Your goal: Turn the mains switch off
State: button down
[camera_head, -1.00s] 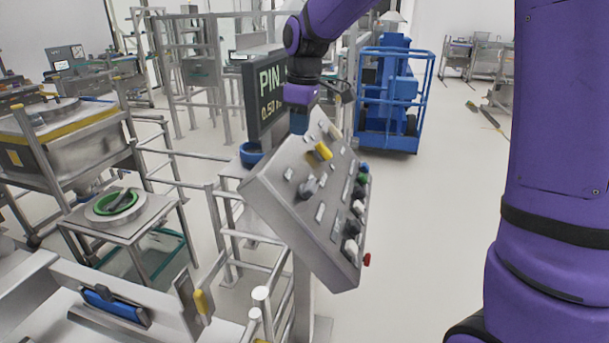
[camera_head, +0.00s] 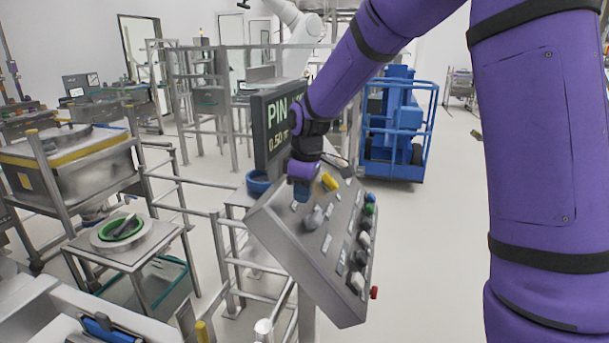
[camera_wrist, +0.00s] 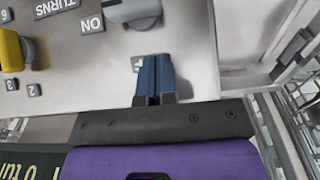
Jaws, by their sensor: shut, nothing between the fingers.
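A tilted grey control panel (camera_head: 300,262) carries several knobs and buttons. A yellow switch (camera_head: 329,181) sits near its upper end, and a grey knob (camera_head: 313,218) sits lower on its left side. In the wrist view the grey knob (camera_wrist: 136,10) is at the top edge beside an "ON" label (camera_wrist: 91,23), and the yellow switch (camera_wrist: 11,50) is at the left edge. No label reading "mains" can be made out. My gripper (camera_head: 301,192) is shut and empty over the panel's upper left part. Its blue fingers (camera_wrist: 155,77) partly cover a small label below the grey knob; contact cannot be told.
A dark display (camera_head: 275,125) stands just behind the panel. Metal railings (camera_head: 230,245) are at its left. A blue lift frame (camera_head: 398,130) stands behind. A red button (camera_head: 374,292) sticks out at the panel's lower right. The floor on the right is clear.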

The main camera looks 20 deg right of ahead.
aim_at(311, 220)
jog(key=shift+s+d+f, duration=0.25)
jog(key=shift+d+f, duration=0.1)
jog(key=shift+f, duration=0.3)
jog(key=shift+s+d+f, duration=0.25)
jog(key=shift+d+f, duration=0.05)
jog(key=shift+f, duration=0.35)
jog(key=shift+s+d+f, duration=0.25)
jog(key=shift+d+f, duration=0.1)
jog(key=shift+f, duration=0.3)
